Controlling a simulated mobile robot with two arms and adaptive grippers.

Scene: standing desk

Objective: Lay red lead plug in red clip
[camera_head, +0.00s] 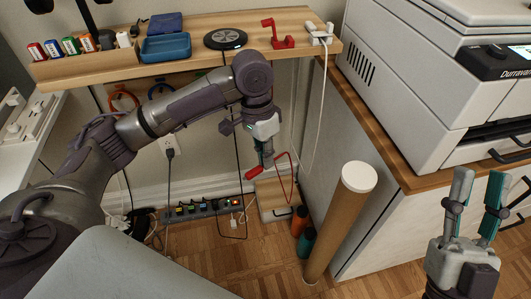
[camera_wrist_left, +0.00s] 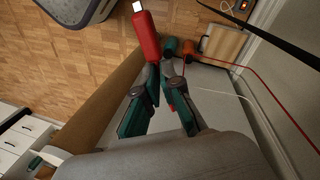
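The red lead plug (camera_head: 254,171) is in my left gripper (camera_head: 265,152), in front of and below the desk shelf. In the left wrist view, the plug (camera_wrist_left: 147,38) sticks out beyond the fingertips of the left gripper (camera_wrist_left: 158,78), its pale metal end pointing away. Its thin red lead (camera_head: 291,178) hangs in a loop beside it. The red clip (camera_head: 278,36) stands empty on the right part of the shelf, above the left gripper. My right gripper (camera_head: 474,192) is open and empty at the lower right, with its fingers up.
The wooden shelf (camera_head: 100,66) also holds a black round charger (camera_head: 225,38), a blue tray (camera_head: 165,47) and a white socket block (camera_head: 318,35). A printer (camera_head: 430,80) stands at right. A cardboard tube (camera_head: 338,225) stands on the floor.

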